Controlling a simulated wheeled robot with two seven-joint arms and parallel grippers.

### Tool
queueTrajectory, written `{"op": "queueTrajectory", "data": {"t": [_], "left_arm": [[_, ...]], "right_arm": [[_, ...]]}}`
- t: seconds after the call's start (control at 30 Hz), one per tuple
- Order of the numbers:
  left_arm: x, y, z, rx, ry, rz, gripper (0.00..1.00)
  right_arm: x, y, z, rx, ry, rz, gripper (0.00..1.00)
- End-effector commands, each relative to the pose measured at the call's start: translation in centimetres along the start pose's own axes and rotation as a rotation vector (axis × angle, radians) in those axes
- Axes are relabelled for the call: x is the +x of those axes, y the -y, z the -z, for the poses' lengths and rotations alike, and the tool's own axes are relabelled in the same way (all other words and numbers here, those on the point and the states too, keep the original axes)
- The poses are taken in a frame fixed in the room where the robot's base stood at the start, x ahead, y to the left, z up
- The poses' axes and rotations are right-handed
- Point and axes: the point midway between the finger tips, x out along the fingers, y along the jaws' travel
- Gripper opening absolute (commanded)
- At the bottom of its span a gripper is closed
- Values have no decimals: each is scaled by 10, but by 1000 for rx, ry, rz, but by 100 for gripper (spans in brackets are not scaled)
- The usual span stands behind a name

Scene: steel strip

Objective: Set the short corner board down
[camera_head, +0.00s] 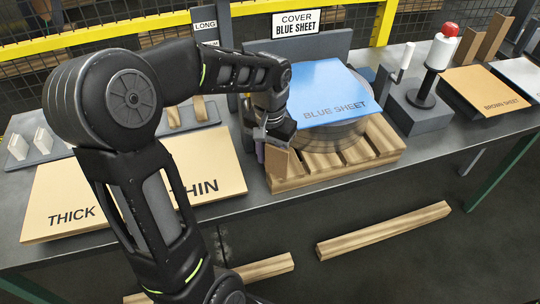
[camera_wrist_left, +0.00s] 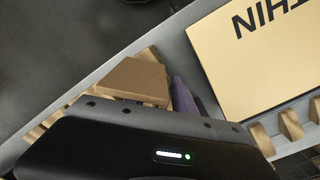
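A short brown corner board (camera_head: 277,161) stands at the near left corner of the wooden pallet (camera_head: 340,165), right below my left gripper (camera_head: 270,141). The board also shows in the left wrist view (camera_wrist_left: 133,80), partly covered by the gripper body. A purplish grey piece (camera_wrist_left: 183,98) lies close beside it; I cannot tell if it is a finger. The fingertips are hidden, so their grip on the board is unclear. A grey coil (camera_head: 350,136) lies on the pallet with a blue sheet (camera_head: 325,92) on top. My right gripper is not in view.
The THICK (camera_head: 70,208) and THIN (camera_head: 208,187) panels lie left of the pallet. A red-and-white tool (camera_head: 438,52) on a grey block and a brown sheet stack (camera_head: 486,90) stand to the right. A wooden beam (camera_head: 383,230) lies below the front edge of the table.

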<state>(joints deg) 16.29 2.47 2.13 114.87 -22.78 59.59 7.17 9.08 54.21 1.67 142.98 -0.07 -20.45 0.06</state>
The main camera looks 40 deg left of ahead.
Motion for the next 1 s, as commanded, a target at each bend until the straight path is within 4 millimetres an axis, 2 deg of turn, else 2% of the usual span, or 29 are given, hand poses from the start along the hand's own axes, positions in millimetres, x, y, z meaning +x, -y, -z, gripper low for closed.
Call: {"op": "queueTrajectory", "data": {"t": [0.3, 0.47, 0.73, 1.0], "left_arm": [[-6, 0, 0, 0, -1, 0, 32], [-26, 0, 1, 0, -4, 0, 32], [-68, 0, 1, 0, -3, 0, 32], [-78, 0, 0, 0, 0, 0, 32]], "right_arm": [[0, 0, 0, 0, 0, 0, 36], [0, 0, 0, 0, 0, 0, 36], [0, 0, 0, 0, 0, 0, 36], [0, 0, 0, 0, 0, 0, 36]]}}
